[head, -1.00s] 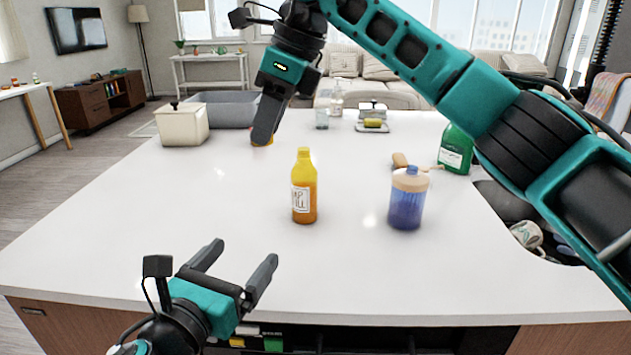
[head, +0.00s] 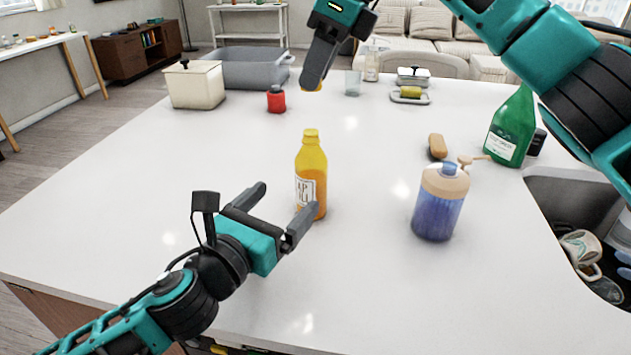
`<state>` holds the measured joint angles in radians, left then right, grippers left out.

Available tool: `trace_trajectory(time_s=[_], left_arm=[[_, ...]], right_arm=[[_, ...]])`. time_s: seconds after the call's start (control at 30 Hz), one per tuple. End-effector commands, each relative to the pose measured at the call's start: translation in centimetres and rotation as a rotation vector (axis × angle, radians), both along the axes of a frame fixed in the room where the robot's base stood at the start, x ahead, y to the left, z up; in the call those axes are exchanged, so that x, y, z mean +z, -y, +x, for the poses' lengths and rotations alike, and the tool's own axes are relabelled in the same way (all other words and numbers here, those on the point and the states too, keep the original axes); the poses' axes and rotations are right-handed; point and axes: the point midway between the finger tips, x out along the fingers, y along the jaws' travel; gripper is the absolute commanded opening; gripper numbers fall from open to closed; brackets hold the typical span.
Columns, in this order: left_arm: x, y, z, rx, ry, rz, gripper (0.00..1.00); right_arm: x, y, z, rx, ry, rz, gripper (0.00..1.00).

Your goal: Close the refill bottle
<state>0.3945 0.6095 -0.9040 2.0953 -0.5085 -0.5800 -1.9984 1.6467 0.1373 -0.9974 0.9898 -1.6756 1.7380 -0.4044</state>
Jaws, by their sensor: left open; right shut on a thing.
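The refill bottle (head: 313,168), yellow above and orange below with a white label, stands upright mid-counter. My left gripper (head: 290,197) is open, low and to the left of the bottle. Its right fingertip overlaps the bottle's lower left side in the picture; I cannot tell whether they touch. My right gripper (head: 314,84) is above the far part of the counter. It is shut on a small yellow-orange thing (head: 319,87), perhaps a cap, mostly hidden by the fingers.
A blue pump bottle (head: 438,208) stands right of the refill bottle, with a brush (head: 437,146) and a green bottle (head: 510,130) behind. The sink (head: 560,190) is at right. A red jar (head: 276,100), cream canister (head: 195,86) and grey bin (head: 243,67) stand far left.

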Motion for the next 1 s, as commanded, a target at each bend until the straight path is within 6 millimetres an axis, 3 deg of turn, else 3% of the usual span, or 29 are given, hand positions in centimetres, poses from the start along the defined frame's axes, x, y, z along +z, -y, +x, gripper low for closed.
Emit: trace_trajectory(time_s=[0.37, 0.8, 1.0], left_arm=[[0.0, 0.4, 0.8, 0.001, 0.001, 0.0, 0.9], [0.0, 4.2, 7.5, 0.001, -0.001, -0.002, 0.9], [0.0, 5.4, 9.6, 0.001, 0.0, -0.001, 0.9]], right_arm=[[0.0, 0.0, 0.0, 0.0, 0.0, 0.0, 0.04], [0.0, 0.0, 0.0, 0.0, 0.0, 0.0, 0.04], [0.0, 0.0, 0.0, 0.0, 0.0, 0.0, 0.04]])
